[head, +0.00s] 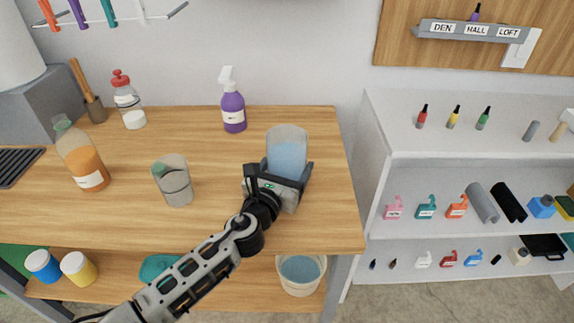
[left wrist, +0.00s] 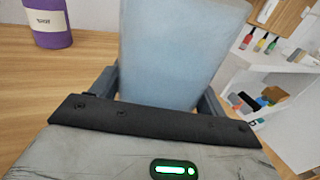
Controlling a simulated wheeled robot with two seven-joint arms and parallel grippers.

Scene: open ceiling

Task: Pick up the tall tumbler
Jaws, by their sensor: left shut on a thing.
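The tall tumbler (head: 287,150) is translucent with a pale blue lower part, and is at the right of the wooden tabletop in the head view. My left gripper (head: 283,178) is shut on it, with the fingers around its lower part. In the left wrist view the tumbler (left wrist: 180,50) fills the middle, between the two dark fingers (left wrist: 165,95), and leans slightly in the picture. Its base is hidden by the gripper, so I cannot tell whether it touches the table. My right gripper is not in view.
A purple spray bottle (head: 234,110) stands behind and left of the tumbler. A clear glass (head: 174,182) and an orange bottle (head: 82,158) stand further left. The table's right edge is close by, with a white shelf (head: 375,135) beyond it. A bucket (head: 300,275) sits below.

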